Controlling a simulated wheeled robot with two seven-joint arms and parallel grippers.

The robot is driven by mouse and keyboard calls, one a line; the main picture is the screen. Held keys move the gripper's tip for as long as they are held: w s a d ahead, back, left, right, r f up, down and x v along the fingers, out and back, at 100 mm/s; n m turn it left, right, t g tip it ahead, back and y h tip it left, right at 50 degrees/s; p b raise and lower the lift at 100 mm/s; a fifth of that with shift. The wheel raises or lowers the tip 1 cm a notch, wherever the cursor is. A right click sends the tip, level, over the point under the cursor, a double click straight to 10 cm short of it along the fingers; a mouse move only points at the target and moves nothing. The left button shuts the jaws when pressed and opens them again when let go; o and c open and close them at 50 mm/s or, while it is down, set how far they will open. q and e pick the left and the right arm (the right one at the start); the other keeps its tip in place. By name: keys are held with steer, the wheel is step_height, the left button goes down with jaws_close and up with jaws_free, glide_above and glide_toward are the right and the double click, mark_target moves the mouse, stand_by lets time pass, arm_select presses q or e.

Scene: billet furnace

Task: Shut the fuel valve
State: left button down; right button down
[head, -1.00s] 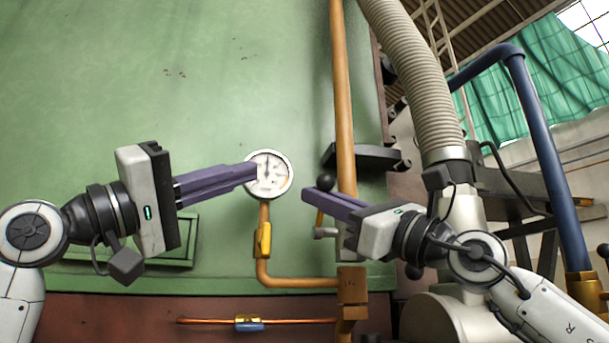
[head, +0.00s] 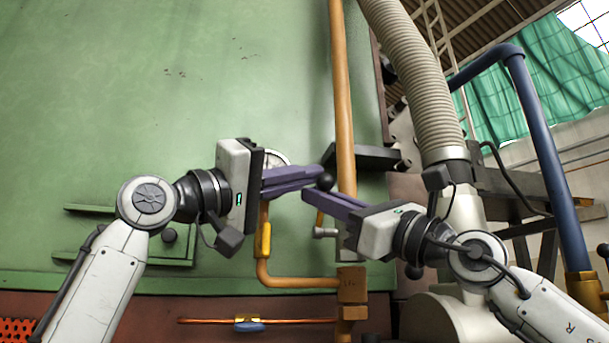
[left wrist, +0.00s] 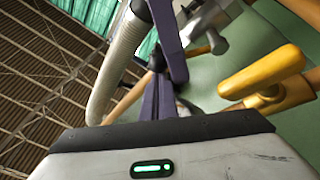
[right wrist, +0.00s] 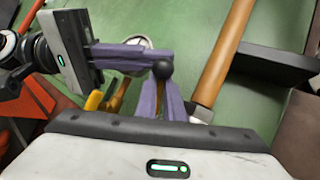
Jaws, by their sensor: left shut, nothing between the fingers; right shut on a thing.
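A lever with a black ball knob (head: 325,182) stands on a grey valve fitting (head: 325,232) beside the orange pipe. My right gripper (head: 308,196) is shut on the lever just below the knob; the knob (right wrist: 162,69) and the brown lever between the fingers also show in the right wrist view. My left gripper (head: 320,172) is shut and empty, its fingertips close by the knob; I cannot tell whether they touch it. A yellow handle (head: 262,241) lies along the thinner pipe below the gauge, and shows large in the left wrist view (left wrist: 263,75).
The white gauge (head: 277,158) is mostly hidden behind my left gripper. The orange pipe (head: 341,90) runs upright beside the knob. A dark bracket (head: 372,158) juts out to its right. A ribbed hose (head: 425,85) hangs further right. The green furnace wall (head: 170,100) is behind.

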arm_select(q)
steer(key=shift+s+d+f+m+g, duration=0.3)
steer(key=shift+s+d+f+m, duration=0.2)
steer(key=shift+s+f, duration=0.1)
arm_select(e)
steer(key=shift+r, duration=0.1)
steer(key=c, duration=2.2)
jaws_free()
steer(key=shift+o, duration=0.2)
steer(key=shift+a, duration=0.2)
arm_select(q)
steer(key=shift+w+a, duration=0.1)
steer(key=shift+a, duration=0.05)
arm_select(e)
steer(key=shift+d, duration=0.2)
